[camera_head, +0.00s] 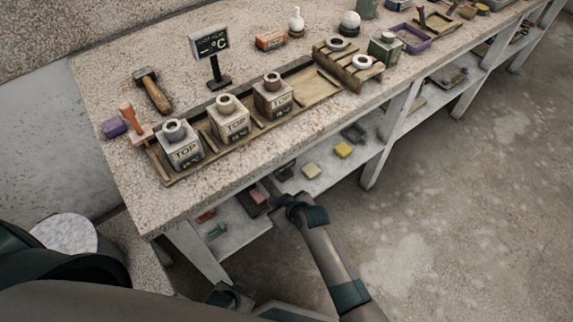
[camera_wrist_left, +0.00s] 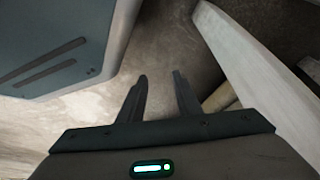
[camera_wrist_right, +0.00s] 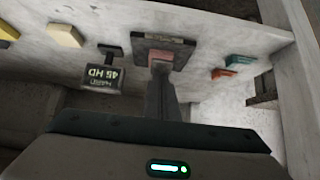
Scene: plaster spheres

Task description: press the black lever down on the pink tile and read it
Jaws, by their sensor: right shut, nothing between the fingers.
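The pink tile (camera_head: 260,193) is on a dark plate on the shelf under the bench. In the right wrist view the pink tile (camera_wrist_right: 157,56) shows partly behind the fingertips of my right gripper (camera_wrist_right: 160,68). That gripper is shut and empty, its tips over or against the tile's near side; contact is unclear. A small black display (camera_wrist_right: 103,77) beside the plate reads "45 HD", upside down in this view. I cannot make out the black lever clearly; the fingers may hide it. My left gripper (camera_wrist_left: 160,78) is open and empty, low beside the bench, over the floor.
A yellow block (camera_head: 343,150), a beige block (camera_head: 311,170), an orange piece (camera_head: 206,215) and a teal piece (camera_head: 217,231) lie on the shelf. A shelf post (camera_head: 388,135) stands right.

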